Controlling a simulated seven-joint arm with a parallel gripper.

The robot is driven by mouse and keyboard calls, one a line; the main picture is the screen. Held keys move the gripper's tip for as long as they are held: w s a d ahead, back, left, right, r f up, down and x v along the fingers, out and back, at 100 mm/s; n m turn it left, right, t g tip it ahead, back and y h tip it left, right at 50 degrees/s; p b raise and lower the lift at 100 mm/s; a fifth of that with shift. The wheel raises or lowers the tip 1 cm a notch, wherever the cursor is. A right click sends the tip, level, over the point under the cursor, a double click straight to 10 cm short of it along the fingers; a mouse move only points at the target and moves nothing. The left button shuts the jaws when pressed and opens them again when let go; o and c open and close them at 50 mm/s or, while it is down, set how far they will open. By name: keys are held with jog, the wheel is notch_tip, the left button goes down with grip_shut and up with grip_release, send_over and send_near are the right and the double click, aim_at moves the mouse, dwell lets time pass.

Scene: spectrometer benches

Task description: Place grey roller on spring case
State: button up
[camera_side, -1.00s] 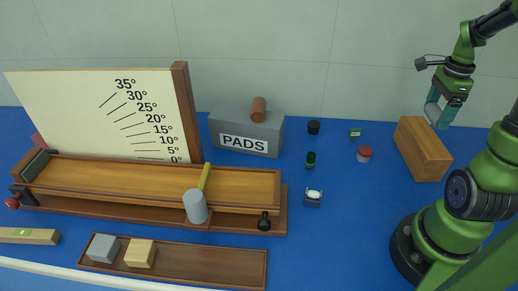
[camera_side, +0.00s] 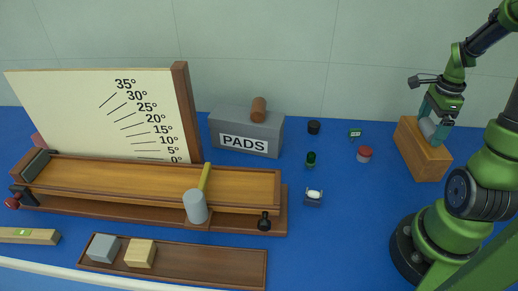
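My gripper (camera_side: 433,129) is at the right, low over the far end of a wooden block-shaped case (camera_side: 424,158), which I take to be the spring case. It carries no readable label. A grey roller (camera_side: 430,127) is between my teal fingers, and they look shut on it. The roller is at the top of the case and appears to touch it, though the fingers partly hide the contact.
The ramp (camera_side: 230,180) with an angle board (camera_side: 90,115) fills the left. A grey PADS box (camera_side: 225,125) bears a brown roller (camera_side: 258,109). Several small items, including a red-topped jar (camera_side: 364,155), lie between it and the case. A tray (camera_side: 210,265) with blocks is in front.

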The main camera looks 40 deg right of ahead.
aim_at(431, 124)
jog(key=shift+r, duration=0.15)
notch_tip(431, 124, up, 11)
jog(key=w+a+r+n+t, duration=0.2)
jog(key=w+a+n, duration=0.2)
jog(key=a+n, duration=0.3)
jog(key=w+a+r+n+t, duration=0.15)
jog(key=w+a+n, duration=0.3)
jog(key=a, duration=0.55)
jog(key=s+a+n+t+y, duration=0.2)
jog(key=a+n+t, duration=0.1)
jog(key=a+n, duration=0.8)
jog(key=shift+a+t, duration=0.35)
jog(key=shift+a, duration=0.75)
jog(key=shift+n, duration=0.25)
